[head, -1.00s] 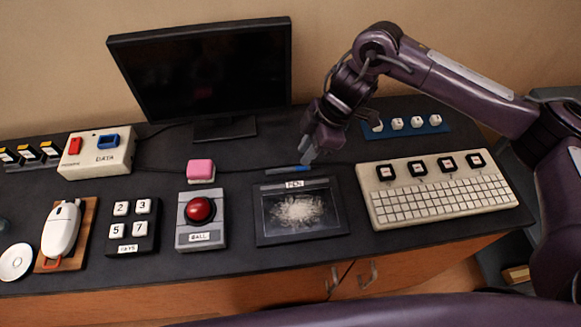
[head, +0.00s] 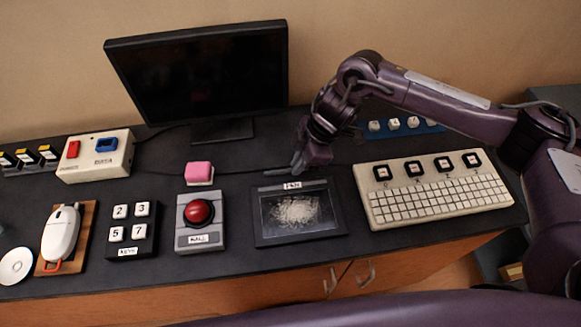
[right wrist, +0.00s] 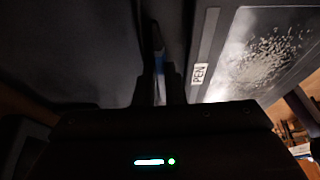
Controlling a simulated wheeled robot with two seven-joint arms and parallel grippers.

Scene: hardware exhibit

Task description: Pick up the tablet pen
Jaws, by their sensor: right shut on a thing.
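The tablet pen (head: 279,173) lies along the back edge of the tablet labelled PEN (head: 297,232). In the head view only its dark left part shows, and my gripper hides the rest. My right gripper (head: 298,167) is at the pen's right part, low over the desk. The right wrist view shows the pen (right wrist: 158,50), with a bluish part, between the two dark fingers of my right gripper (right wrist: 159,92). The gripper is shut on it. I cannot tell whether the pen is clear of the desk. My left gripper is not in view.
A keyboard (head: 433,205) stands right of the tablet, and a blue strip with white keys (head: 436,128) lies behind it. A red ball device (head: 199,238) and a pink block (head: 199,172) are to the left. The monitor (head: 200,80) stands behind.

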